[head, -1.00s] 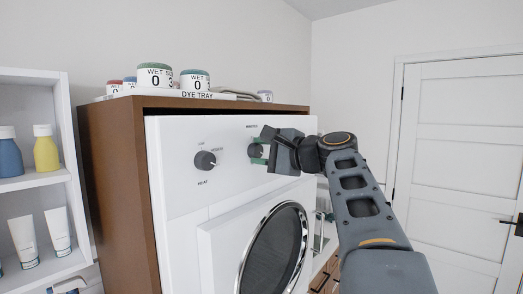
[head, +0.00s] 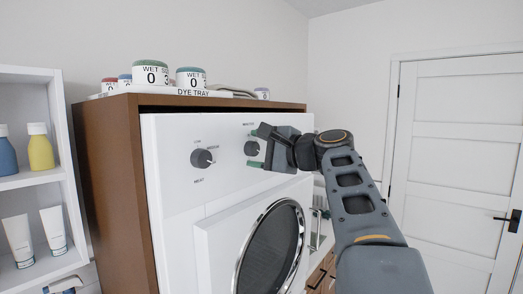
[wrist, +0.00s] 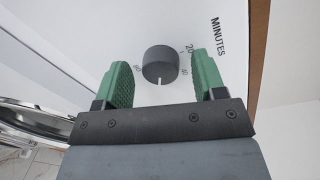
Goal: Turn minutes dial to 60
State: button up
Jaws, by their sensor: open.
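The minutes dial (wrist: 160,63) is a dark grey round knob on the white panel, with a white pointer mark on its lower edge in the wrist view. The mark points between the printed 40 (wrist: 184,72) and 60 (wrist: 138,68); the 20 is above the 40. My gripper (wrist: 162,72) is open, with one green finger on each side of the dial and a visible gap to each. In the head view the dial (head: 252,148) shows just left of my gripper (head: 258,150), partly covered by it.
The heat dial (head: 203,158) is left of the minutes dial on the same panel. The round dryer door (head: 238,262) lies below. A dye tray (head: 215,94) with jars sits on the wooden cabinet top. A shelf with bottles stands at left.

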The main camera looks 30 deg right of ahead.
jog(key=b+v, duration=0.3)
jog(key=v, duration=1)
jog(key=shift+s+d, duration=0.2)
jog(key=shift+s, duration=0.15)
